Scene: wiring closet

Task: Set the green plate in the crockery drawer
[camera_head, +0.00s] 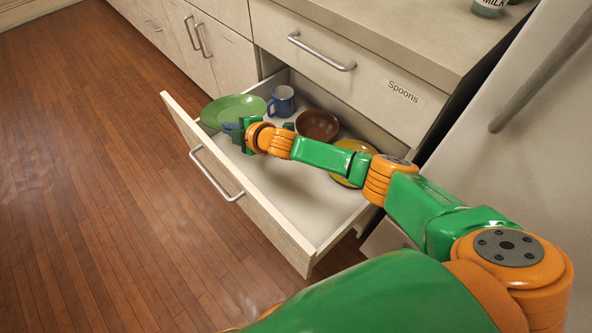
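The green plate (232,108) is at the far left end of the open drawer (290,190), beside the drawer's front panel. I cannot tell whether it rests on the drawer floor or is a little above it. My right gripper (232,128) is at the plate's near rim, with its fingertips overlapping the rim in the picture. The fingers are small and partly hidden, so their closure is unclear. My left gripper is out of view.
The drawer also holds a blue mug (282,101), a brown bowl (318,125) and a yellow dish (346,170), partly hidden by my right arm. A shut drawer labelled Spoons (370,80) is above. The wooden floor (100,190) at left is clear.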

